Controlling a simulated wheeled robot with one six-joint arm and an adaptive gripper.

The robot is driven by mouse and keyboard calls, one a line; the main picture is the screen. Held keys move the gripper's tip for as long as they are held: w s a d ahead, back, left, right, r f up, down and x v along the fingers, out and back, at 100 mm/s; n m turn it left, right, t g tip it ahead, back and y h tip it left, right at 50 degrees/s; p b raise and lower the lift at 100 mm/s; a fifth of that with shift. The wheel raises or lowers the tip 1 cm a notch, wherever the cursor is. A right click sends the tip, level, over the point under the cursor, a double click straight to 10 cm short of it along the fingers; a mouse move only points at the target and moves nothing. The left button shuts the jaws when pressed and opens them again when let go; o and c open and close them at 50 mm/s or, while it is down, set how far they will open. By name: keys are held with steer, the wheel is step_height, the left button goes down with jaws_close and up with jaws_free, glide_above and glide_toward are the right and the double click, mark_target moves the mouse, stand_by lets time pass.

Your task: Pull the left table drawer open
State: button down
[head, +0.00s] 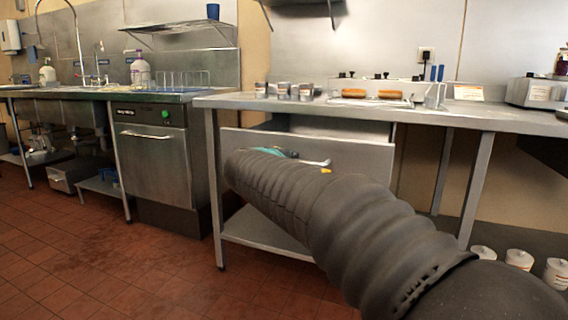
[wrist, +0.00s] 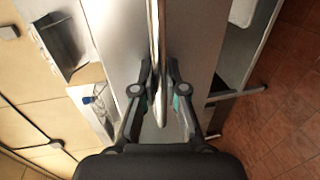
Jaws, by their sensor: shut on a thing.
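The grey metal table (head: 440,112) stands ahead in the head view. The left drawer's broad grey front (head: 365,163) stands out from under the tabletop, with part of the dark drawer inside showing behind it, so the drawer is open to some extent. In the wrist view, my gripper (wrist: 158,75) is shut, with its two dark fingers on either side of a thin pale bar or edge at the drawer front (wrist: 190,35). I take this for the drawer handle. In the head view my arm hides most of the gripper and the grip.
Metal cups (head: 283,91), a tray with two orange-brown items (head: 355,94) and a white box (head: 532,93) stand on the table. Table legs (head: 476,190) rise at the front. White tubs (head: 519,259) stand below right. The red tiled floor (head: 130,265) is clear at left.

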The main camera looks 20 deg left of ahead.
steer(key=c, duration=1.6)
jaws_free()
steer(key=shift+w+d, duration=0.1)
steer(key=shift+d, duration=0.2)
steer(key=o, duration=0.4)
steer(key=shift+d+r, duration=0.15)
steer(key=shift+d, duration=0.3)
steer(key=shift+a+f, duration=0.2)
steer(key=shift+a, duration=0.4)
steer(key=shift+s+a, duration=0.1)
steer(key=shift+s, duration=0.3)
steer(key=v, duration=1.1)
steer(key=shift+s, duration=0.2)
